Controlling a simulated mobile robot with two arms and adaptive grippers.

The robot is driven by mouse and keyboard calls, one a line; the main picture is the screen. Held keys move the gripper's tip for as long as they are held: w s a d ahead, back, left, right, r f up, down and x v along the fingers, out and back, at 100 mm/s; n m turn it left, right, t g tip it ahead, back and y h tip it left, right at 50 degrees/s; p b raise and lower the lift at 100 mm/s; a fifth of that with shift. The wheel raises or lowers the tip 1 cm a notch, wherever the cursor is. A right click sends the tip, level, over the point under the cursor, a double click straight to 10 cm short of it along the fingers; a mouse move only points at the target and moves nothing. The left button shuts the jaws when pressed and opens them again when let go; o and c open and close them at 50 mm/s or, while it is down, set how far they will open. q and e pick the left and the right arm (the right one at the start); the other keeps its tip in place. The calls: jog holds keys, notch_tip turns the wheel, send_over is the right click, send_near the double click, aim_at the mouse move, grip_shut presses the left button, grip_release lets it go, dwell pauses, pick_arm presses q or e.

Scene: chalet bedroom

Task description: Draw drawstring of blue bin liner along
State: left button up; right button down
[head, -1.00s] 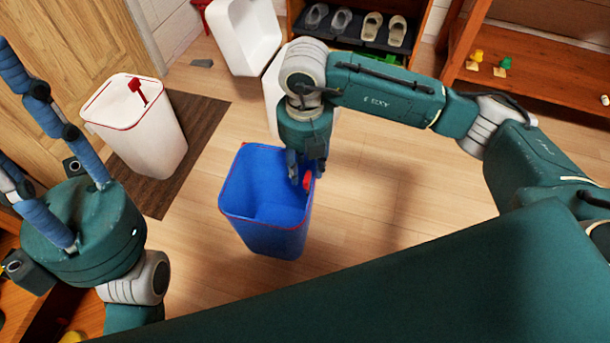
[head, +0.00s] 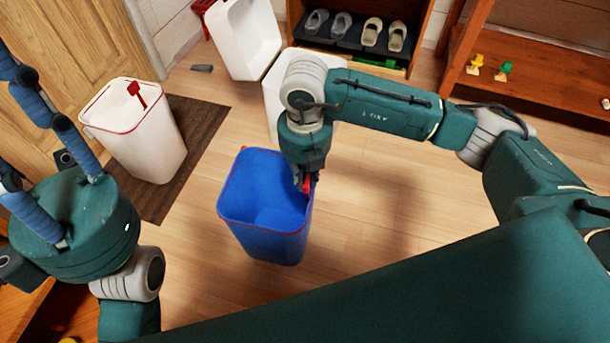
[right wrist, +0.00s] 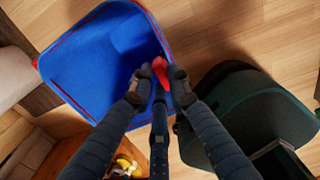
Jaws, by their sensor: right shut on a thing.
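The blue bin liner (head: 262,235) stands upright on the floor in the head view, with a red drawstring around its rim. My right gripper (head: 305,182) is at the rim's right side, shut on the red drawstring tab (head: 308,186). In the right wrist view the fingers (right wrist: 160,76) close around the red tab (right wrist: 172,90) beside the blue liner (right wrist: 90,65). My left gripper (head: 25,125) is at the left edge with its fingers spread and empty; its fingertips are partly cut off.
A white bin (head: 150,150) with a red rim and red tab stands on a brown mat (head: 200,125) at left. Other white bins (head: 252,55) stand behind. A shoe rack (head: 345,42) and wooden shelf (head: 540,85) are at the back. Floor to the right is clear.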

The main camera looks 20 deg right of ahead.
aim_at(305, 185)
notch_tip(305, 185, down, 3)
jog(key=shift+f+b, duration=0.15)
jog(key=shift+b, duration=0.5)
jog(key=c, duration=1.6)
grip_release()
notch_tip(305, 185, up, 12)
jog(key=shift+r, duration=0.1)
